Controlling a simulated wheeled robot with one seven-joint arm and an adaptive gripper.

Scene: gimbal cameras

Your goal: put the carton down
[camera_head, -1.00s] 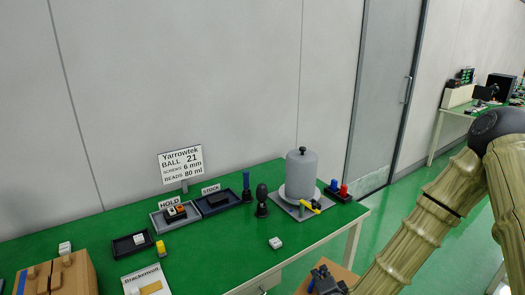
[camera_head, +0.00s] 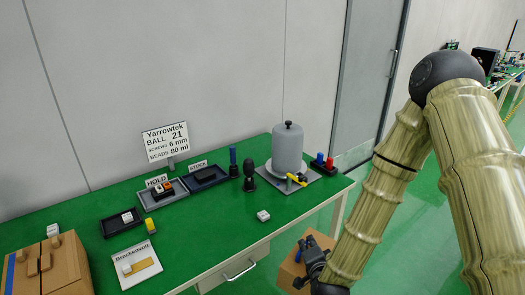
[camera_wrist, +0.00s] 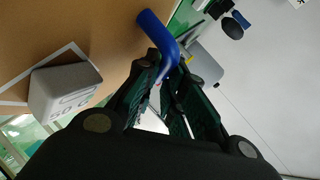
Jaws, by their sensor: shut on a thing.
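A brown carton (camera_head: 290,272) hangs at my gripper (camera_head: 303,262), in front of the green table's front edge in the head view. In the wrist view its brown top (camera_wrist: 80,30) fills the upper left. A bent blue handle (camera_wrist: 153,27) rises from the carton and runs between my gripper's fingers (camera_wrist: 167,72), which are shut on it. A grey block marked like "50 g" (camera_wrist: 62,90) sits on a white-outlined patch near the carton's edge. The carton's underside is hidden.
The green table (camera_head: 215,235) has clear room at its front middle, around a small white block (camera_head: 263,216). Another carton (camera_head: 48,270) stands at the left. A grey canister (camera_head: 288,150), trays (camera_head: 205,178) and a sign (camera_head: 167,142) stand at the back.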

